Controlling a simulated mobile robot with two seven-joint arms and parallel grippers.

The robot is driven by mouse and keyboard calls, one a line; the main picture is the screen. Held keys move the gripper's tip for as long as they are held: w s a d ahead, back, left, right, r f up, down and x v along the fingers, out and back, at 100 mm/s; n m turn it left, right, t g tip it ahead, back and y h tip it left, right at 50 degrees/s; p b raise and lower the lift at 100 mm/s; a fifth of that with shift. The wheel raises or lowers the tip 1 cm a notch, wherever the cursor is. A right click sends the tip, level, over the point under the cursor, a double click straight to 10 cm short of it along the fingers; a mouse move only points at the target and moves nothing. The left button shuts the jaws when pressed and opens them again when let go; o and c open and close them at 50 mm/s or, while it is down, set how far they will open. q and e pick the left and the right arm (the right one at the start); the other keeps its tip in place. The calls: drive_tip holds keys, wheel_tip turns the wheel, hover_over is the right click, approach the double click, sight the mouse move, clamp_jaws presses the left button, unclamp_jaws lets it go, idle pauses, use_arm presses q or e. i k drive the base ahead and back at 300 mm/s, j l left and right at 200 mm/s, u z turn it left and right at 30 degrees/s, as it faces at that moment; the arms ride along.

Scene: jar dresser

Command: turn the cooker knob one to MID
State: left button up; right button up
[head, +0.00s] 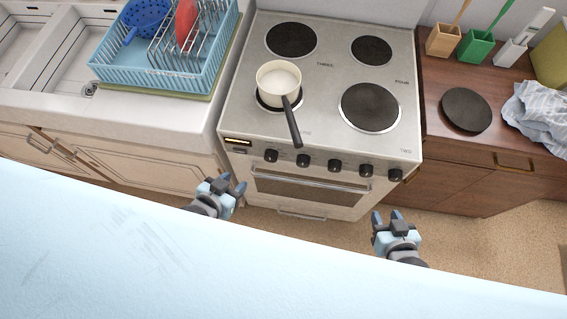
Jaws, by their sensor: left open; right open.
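The white cooker (328,90) stands ahead with four burners on top. A row of several black knobs runs along its front panel, with the leftmost knob (271,156) beside a small lit display (237,141). Which knob is knob one, and where the knobs point, is too small to tell. My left gripper (228,184) is open and empty, in front of the cooker's lower left, below and left of the leftmost knob. My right gripper (387,218) is open and empty, below and in front of the rightmost knob (395,175).
A cream saucepan (278,80) sits on the front left burner, its dark handle (293,127) reaching toward the front edge above the knobs. The oven door handle (310,180) runs below the knobs. A blue dish rack (120,72) stands left; a wooden cabinet (440,190) stands right.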

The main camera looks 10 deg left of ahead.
sight(302, 161)
drive_tip(key=k+j, duration=0.1)
drive_tip(key=j, duration=0.4)
drive_tip(key=k+j, duration=0.1)
drive_tip(key=j, duration=0.4)
drive_tip(key=k+j, duration=0.1)
drive_tip(key=j, duration=0.4)
drive_tip(key=k+j, duration=0.1)
drive_tip(key=j, duration=0.4)
